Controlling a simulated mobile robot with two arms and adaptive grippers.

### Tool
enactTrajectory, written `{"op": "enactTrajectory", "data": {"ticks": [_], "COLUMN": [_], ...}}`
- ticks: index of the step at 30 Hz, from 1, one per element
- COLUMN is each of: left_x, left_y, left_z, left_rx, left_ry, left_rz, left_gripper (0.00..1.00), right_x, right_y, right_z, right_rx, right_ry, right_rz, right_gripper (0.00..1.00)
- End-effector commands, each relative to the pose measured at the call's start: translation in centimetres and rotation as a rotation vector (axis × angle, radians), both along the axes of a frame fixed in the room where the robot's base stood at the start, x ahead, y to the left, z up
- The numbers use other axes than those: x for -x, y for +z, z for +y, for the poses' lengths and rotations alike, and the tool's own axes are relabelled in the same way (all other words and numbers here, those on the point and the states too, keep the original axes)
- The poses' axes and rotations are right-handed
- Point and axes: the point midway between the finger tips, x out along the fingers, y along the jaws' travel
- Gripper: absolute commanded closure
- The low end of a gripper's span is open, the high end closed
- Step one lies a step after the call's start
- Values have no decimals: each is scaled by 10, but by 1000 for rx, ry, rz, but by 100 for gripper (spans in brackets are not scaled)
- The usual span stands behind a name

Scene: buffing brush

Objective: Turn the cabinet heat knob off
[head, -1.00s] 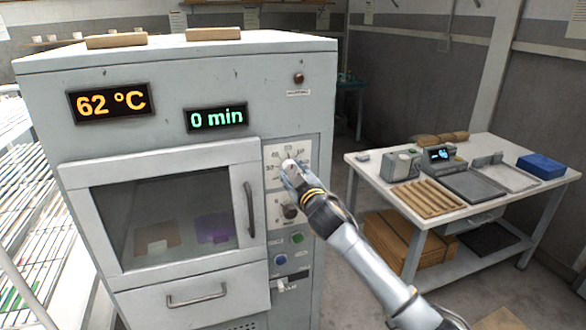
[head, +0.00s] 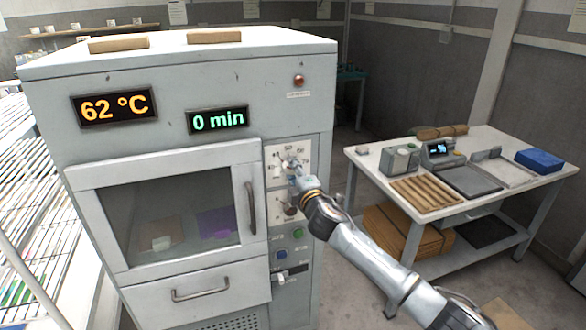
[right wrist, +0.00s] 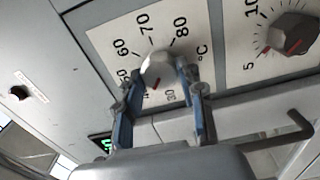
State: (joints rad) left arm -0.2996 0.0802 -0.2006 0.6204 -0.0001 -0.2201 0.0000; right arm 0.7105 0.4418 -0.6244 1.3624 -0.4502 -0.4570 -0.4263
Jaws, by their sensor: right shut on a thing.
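The heat knob (right wrist: 157,68) is a round grey-white knob on a white dial plate marked in °C, with numbers from 30 to 80. Its red mark points toward the low numbers, near a partly hidden label that looks like 40. My right gripper (right wrist: 162,82) is shut on the heat knob, one blue finger on each side. In the head view the right gripper (head: 294,169) reaches the dial on the cabinet's right panel and mostly covers the knob. The cabinet (head: 200,77) shows 62 °C and 0 min. My left gripper is not in view.
A second, dark knob (right wrist: 288,35) with a red mark sits on the plate beside the heat dial. Green and blue buttons (head: 298,234) and a lever are lower on the panel. The cabinet door handle (head: 251,208) is close left. A worktable (head: 365,163) stands to the right.

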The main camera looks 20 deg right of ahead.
Motion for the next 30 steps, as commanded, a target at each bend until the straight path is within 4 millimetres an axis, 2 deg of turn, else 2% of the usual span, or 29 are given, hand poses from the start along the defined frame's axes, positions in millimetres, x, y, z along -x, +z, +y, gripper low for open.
{"op": "enactTrajectory", "data": {"ticks": [30], "left_x": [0], "left_y": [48], "left_z": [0], "left_rx": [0], "left_ry": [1], "left_rz": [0], "left_gripper": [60], "right_x": [0], "right_y": [-1], "right_z": [0], "right_rx": [965], "right_ry": [3], "right_rz": [-29], "right_gripper": [93]}}
